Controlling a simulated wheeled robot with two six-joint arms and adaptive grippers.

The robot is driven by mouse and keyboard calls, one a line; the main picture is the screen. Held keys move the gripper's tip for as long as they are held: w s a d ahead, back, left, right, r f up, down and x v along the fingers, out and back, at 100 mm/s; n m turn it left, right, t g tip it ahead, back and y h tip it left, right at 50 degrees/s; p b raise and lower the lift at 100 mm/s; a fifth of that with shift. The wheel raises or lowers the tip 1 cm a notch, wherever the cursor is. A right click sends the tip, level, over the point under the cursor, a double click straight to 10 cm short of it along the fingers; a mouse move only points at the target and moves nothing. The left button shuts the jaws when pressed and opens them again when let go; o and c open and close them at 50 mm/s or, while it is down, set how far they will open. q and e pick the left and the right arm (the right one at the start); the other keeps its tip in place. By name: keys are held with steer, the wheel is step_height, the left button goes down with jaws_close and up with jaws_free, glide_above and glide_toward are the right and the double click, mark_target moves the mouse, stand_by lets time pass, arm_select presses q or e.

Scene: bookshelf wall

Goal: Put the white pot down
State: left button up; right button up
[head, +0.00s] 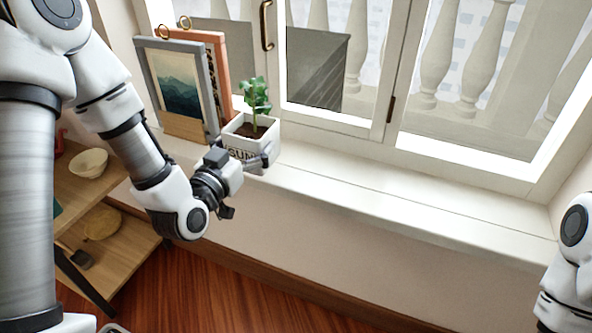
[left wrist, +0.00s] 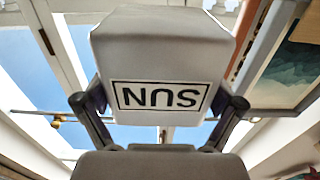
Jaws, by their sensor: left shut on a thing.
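The white pot (head: 236,143) is a square planter with a dark-lettered label, dark soil and a small green plant (head: 256,95). It is at the window sill (head: 330,185), right beside the framed pictures. My left gripper (head: 250,161) is shut on the pot from the front. In the left wrist view the pot (left wrist: 160,50) sits between the two fingers, its label upside down in the picture. I cannot tell whether its base touches the sill, since the underside is hidden. My right gripper is out of view; only part of that arm shows at the right edge.
A grey-framed mountain picture (head: 180,92) and a brown-framed one (head: 218,60) stand left of the pot. The sill to the right is clear. The closed window (head: 390,80) stands behind. A wooden shelf (head: 128,245) with a white bowl (head: 89,163) is at lower left.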

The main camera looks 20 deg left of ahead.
arm_select(q)
steer(key=w+d, duration=0.4)
steer(key=w, duration=0.1)
steer(key=w+d+b, duration=0.1)
steer(key=w+d, duration=0.1)
steer(key=d, duration=0.1)
steer(key=shift+w+f, duration=0.3)
steer(key=shift+f, duration=0.1)
step_height(320, 180, down, 4)
steer(key=shift+w+d+r+b, duration=0.1)
steer(key=shift+w+b, duration=0.05)
steer(key=shift+b, duration=0.8)
steer(key=shift+r, duration=0.15)
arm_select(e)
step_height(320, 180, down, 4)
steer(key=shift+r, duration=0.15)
arm_select(q)
steer(key=o, duration=1.3)
steer(key=shift+f, duration=0.2)
steer(key=shift+r, duration=0.1)
